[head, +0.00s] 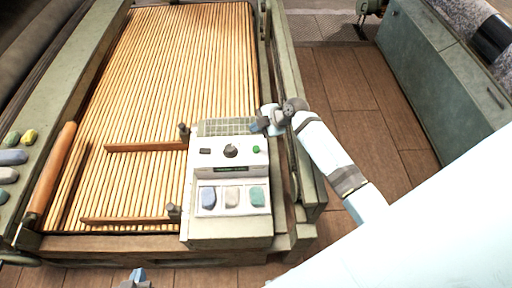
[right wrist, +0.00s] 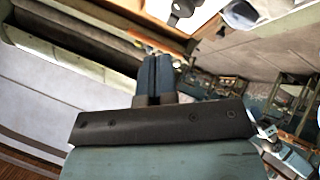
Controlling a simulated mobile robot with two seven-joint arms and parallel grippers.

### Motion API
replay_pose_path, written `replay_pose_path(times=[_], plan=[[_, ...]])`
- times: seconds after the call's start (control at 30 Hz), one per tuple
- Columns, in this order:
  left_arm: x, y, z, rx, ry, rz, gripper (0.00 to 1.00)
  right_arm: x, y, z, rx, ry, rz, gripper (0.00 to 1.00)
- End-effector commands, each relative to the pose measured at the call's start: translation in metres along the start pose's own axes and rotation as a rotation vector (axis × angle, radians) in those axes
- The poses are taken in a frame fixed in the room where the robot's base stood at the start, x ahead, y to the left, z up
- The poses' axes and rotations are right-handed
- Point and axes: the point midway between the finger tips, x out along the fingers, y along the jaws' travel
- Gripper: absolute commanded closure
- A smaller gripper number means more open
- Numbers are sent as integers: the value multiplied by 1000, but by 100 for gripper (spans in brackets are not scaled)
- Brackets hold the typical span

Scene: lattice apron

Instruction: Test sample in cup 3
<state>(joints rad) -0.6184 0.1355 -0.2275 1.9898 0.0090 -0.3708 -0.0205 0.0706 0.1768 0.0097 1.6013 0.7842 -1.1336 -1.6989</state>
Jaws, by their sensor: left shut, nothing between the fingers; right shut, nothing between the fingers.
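A pale tester box (head: 230,228) stands at the front right of the slatted apron. No cup numbers are readable. My right gripper (head: 259,127) is over the box's back right corner, by the grid panel. In the right wrist view its fingers (right wrist: 154,75) are together and empty. My left gripper (head: 136,275) shows only partly at the bottom edge, shut and away from the box.
A knob (head: 230,151) and a green button (head: 256,149) sit on the box top. Several coloured lumps (head: 12,157) lie on the left rail. Wooden bars (head: 145,147) cross the apron (head: 180,60). A green cabinet (head: 440,70) stands at right, beyond open floor.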

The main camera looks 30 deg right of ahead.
Motion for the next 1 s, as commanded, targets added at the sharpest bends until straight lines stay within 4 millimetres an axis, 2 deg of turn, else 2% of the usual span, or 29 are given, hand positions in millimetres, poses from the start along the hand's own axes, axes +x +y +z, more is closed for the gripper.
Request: replay_pose_path(times=[0.27,0.7,1.0], plan=[[8,2,11,-1,-1,5,100,13,-10,10,4,0,1,100],[32,4,45,0,1,12,100,56,-41,41,0,-2,-1,100],[36,2,51,1,-1,9,100,61,-45,45,2,-1,1,100]])
